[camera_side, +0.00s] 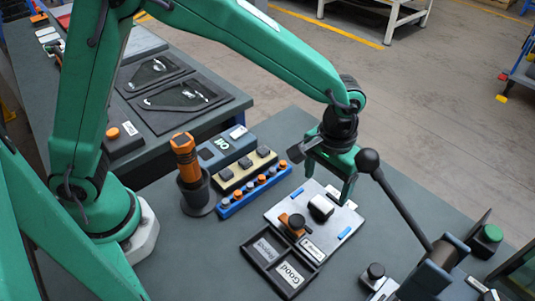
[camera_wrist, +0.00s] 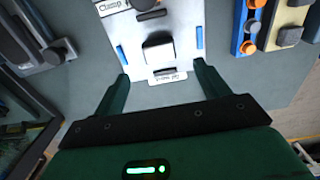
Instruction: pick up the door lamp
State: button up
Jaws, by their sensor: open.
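The door lamp appears to be the small block with a white face and dark ends (camera_side: 321,207) on a pale fixture plate (camera_side: 285,212). In the wrist view the block (camera_wrist: 158,52) sits between blue strips on the plate (camera_wrist: 183,18), with a small label just below it. My gripper (camera_side: 322,178) is open and empty above the plate's far side. In the wrist view my gripper's fingers (camera_wrist: 161,70) point toward the plate, one on each side of the block's line, apart from it. The exact height gap cannot be told.
A clamp with an orange part (camera_side: 290,221) is on the plate. A dark two-compartment tray (camera_side: 254,262), one side labelled Good, lies in front. A lever with a black ball (camera_side: 368,160) stands close right of my gripper. Racks and an orange tool (camera_side: 184,150) are left.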

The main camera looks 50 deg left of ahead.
aim_at(322, 203)
jog(key=shift+d+f, duration=0.1)
jog(key=shift+f, duration=0.15)
jog(key=shift+f, duration=1.2)
jog(key=shift+f, duration=0.1)
jog(key=shift+s+f, duration=0.1)
jog(key=shift+f, duration=2.4)
jog(key=shift+c, duration=0.4)
jog(key=c, duration=1)
